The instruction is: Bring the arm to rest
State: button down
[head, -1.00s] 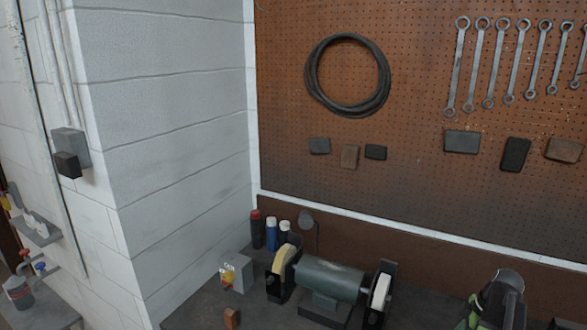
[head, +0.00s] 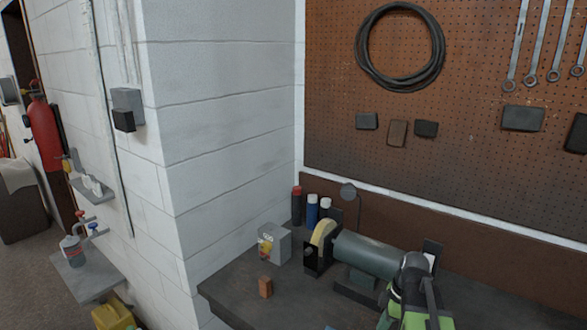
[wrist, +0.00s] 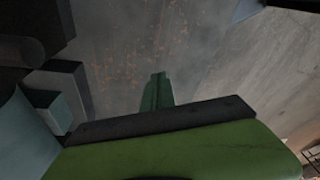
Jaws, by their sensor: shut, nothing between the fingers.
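My gripper (wrist: 157,92) shows in the wrist view as two narrow green fingers lying together, with nothing between them. It points over the dark, orange-speckled bench top (wrist: 135,50) and appears clear of it. In the head view my green and black arm (head: 415,295) stands at the lower right, in front of the bench grinder (head: 365,255) and hiding its right part. The fingertips cannot be made out in the head view.
A grey box (head: 274,243), a small orange-brown block (head: 265,287) and several spray cans (head: 297,205) stand on the bench left of the grinder. A white block wall (head: 220,120) rises at left. Concrete floor (wrist: 240,70) shows beyond the bench edge in the wrist view.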

jog(key=a+f+b, duration=0.1)
jog(key=a+f, duration=0.1)
jog(key=a, duration=0.2)
jog(key=a+f+m+b, duration=0.1)
jog(key=a, duration=0.3)
jog(key=s+a+f+m+h+b, duration=0.1)
jog(key=a+f, duration=0.1)
jog(key=a, duration=0.2)
jog(key=shift+s+a+f, duration=0.1)
jog(key=shift+f, duration=0.25)
jog(key=a+m, duration=0.1)
jog(key=s+a+m+b, duration=0.1)
jog(key=shift+a+f+m, duration=0.3)
jog(key=shift+a+f, duration=0.05)
jog(key=shift+f, duration=0.05)
jog(key=m, duration=0.1)
jog(key=s+m, duration=0.1)
jog(key=m, duration=0.1)
jog(key=m+h, duration=0.1)
jog(key=m, duration=0.1)
jog(key=shift+s+d+r, duration=0.15)
jog(key=shift+d+r, duration=0.05)
jog(key=shift+d, duration=0.1)
jog(key=m, duration=0.4)
jog(key=shift+d, duration=0.4)
jog(key=shift+d+m, duration=0.3)
jog(key=shift+m, duration=0.3)
jog(key=shift+a, duration=0.1)
